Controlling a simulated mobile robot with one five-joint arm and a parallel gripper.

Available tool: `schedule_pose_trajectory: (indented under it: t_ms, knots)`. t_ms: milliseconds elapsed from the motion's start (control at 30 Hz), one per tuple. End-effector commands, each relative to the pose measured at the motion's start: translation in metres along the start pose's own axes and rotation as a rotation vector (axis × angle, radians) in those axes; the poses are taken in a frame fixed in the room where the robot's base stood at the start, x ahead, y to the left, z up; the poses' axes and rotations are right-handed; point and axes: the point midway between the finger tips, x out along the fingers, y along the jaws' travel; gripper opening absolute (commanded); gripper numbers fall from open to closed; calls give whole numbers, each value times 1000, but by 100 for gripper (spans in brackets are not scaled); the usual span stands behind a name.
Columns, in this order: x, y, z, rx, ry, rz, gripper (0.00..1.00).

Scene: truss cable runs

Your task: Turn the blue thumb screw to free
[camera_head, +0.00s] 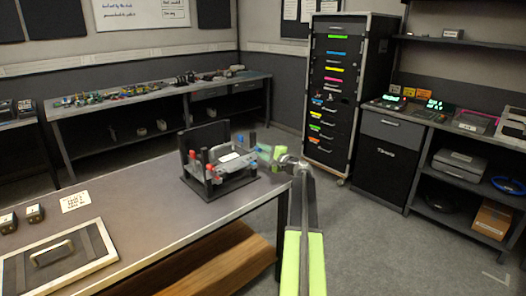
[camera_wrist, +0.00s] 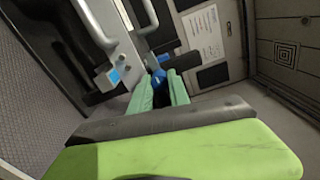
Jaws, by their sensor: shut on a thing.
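A dark fixture with a grey clamp body (camera_head: 225,160) and red-topped posts stands at the right end of the workbench. My gripper (camera_head: 268,153), with green fingers, reaches its right side from the right. In the wrist view, my gripper (camera_wrist: 160,90) is shut on the blue thumb screw (camera_wrist: 159,77), whose blue part shows between and just beyond the fingertips. The fingers hide most of the screw, so its turn angle cannot be told. In the head view a small blue knob (camera_head: 252,138) shows just above my gripper; I cannot tell whether it is the same screw.
The workbench (camera_head: 140,220) carries a handled panel (camera_head: 60,262) and a white label card (camera_head: 74,201). Floor is open to the right. A tall rack (camera_head: 340,95) stands at the back, with shelving at the right and a cluttered bench behind.

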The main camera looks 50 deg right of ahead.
Motion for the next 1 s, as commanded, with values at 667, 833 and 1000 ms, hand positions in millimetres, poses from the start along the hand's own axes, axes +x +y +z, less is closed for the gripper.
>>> schedule_pose_trajectory:
  t_ms: [667, 833, 1000]
  knots:
    - [-1, 1, 1, 81, -3, 4, 0]
    - [-1, 1, 0, 81, -2, 3, 34]
    - [-1, 1, 0, 81, -1, 2, 44]
